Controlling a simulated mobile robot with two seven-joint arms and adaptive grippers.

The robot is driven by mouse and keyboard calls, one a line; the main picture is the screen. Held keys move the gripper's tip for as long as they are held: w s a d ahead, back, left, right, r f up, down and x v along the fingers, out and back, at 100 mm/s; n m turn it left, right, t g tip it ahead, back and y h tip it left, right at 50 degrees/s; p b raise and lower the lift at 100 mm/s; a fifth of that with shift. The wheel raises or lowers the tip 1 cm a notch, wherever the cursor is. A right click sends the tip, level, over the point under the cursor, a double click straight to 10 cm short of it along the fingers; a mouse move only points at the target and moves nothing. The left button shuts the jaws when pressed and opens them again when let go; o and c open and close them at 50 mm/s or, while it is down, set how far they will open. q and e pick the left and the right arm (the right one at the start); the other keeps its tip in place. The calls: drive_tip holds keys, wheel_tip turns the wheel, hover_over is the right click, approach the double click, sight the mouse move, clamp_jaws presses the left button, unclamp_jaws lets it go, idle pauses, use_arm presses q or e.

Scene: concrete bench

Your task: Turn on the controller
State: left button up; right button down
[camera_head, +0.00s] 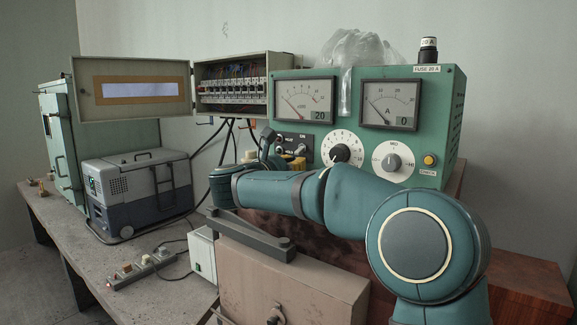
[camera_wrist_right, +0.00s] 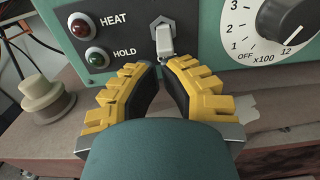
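The controller (camera_head: 345,82) is a green box with two dial meters, reading 20 and 0, two round knobs and a yellow button. Its panel fills the top of the right wrist view, with a red HEAT lamp (camera_wrist_right: 79,27), a green HOLD lamp (camera_wrist_right: 97,57) and a metal toggle switch (camera_wrist_right: 163,39) with its lever pointing down. My right gripper (camera_wrist_right: 162,66) has yellow-padded fingers partly apart, with the tips just below the lever. I cannot tell whether they touch it. In the head view the right gripper (camera_head: 291,160) is largely hidden by my arm. My left gripper is out of view.
A round beige knob-like object (camera_wrist_right: 46,98) stands left of the fingers. An open breaker box (camera_head: 230,85), a grey cool box (camera_head: 140,185) and a power strip (camera_head: 140,268) are at left. A brown box (camera_head: 290,285) with a grey bar stands in front. A plastic bag (camera_head: 357,48) lies on the controller.

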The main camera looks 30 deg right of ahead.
use_arm(q)
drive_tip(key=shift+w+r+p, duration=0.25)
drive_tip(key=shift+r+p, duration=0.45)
drive_tip(key=shift+p, duration=0.05)
use_arm(e)
drive_tip(key=shift+s+a+r+g+y, duration=0.15)
drive_tip(key=shift+r+g+y, duration=0.15)
drive_tip(key=shift+y, duration=0.3)
drive_tip(key=shift+a+r+g+y, duration=0.15)
drive_tip(key=shift+g+y, duration=0.25)
drive_tip(key=shift+y, duration=0.2)
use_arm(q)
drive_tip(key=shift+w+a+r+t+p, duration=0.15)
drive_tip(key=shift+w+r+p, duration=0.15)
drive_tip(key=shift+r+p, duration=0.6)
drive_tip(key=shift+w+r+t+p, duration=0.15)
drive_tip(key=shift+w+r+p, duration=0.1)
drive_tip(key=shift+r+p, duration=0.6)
use_arm(e)
drive_tip(key=shift+s+a+r+g+y, duration=0.1)
drive_tip(key=shift+a+r+g+y, duration=0.2)
drive_tip(key=shift+y, duration=0.45)
drive_tip(key=shift+a+r+g+y, duration=0.1)
drive_tip(key=shift+r+g+y, duration=0.2)
drive_tip(key=shift+y, duration=0.45)
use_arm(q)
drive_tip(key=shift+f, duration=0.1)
